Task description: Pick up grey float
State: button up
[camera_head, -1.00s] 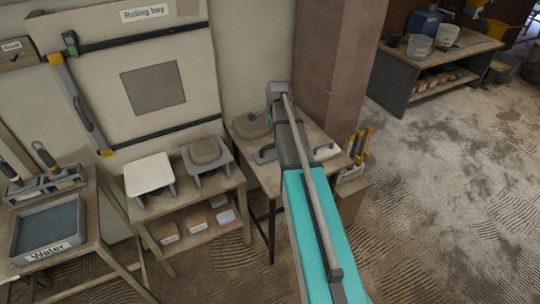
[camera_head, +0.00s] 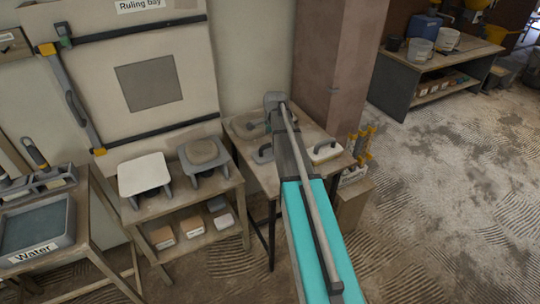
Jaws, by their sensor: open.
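The grey float (camera_head: 262,154) lies on the small wooden table (camera_head: 255,176) in the middle, its looped handle upward. My arm covers its right part. My gripper (camera_head: 270,121) is at the far end of my teal arm, over the back of this table. It is mostly hidden by the arm's own end, open, and apart from the float as far as I can see.
A round grey-brown lump (camera_head: 247,126) lies at the table's back left. A plaster column (camera_head: 335,75) stands close behind on the right. A two-tier stand (camera_head: 190,205) and a water tray (camera_head: 38,228) are to the left. Open floor lies right.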

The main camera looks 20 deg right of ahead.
aim_at(269, 145)
dwell(0.4)
jog(key=shift+w+a+f+b, duration=0.1)
jog(key=shift+w+f+b, duration=0.15)
jog(key=shift+f+b, duration=1.05)
jog(key=shift+w+f+b, duration=0.2)
jog(key=shift+f+b, duration=1.05)
jog(key=shift+f, duration=0.05)
jog(key=shift+c, duration=0.2)
grip_shut()
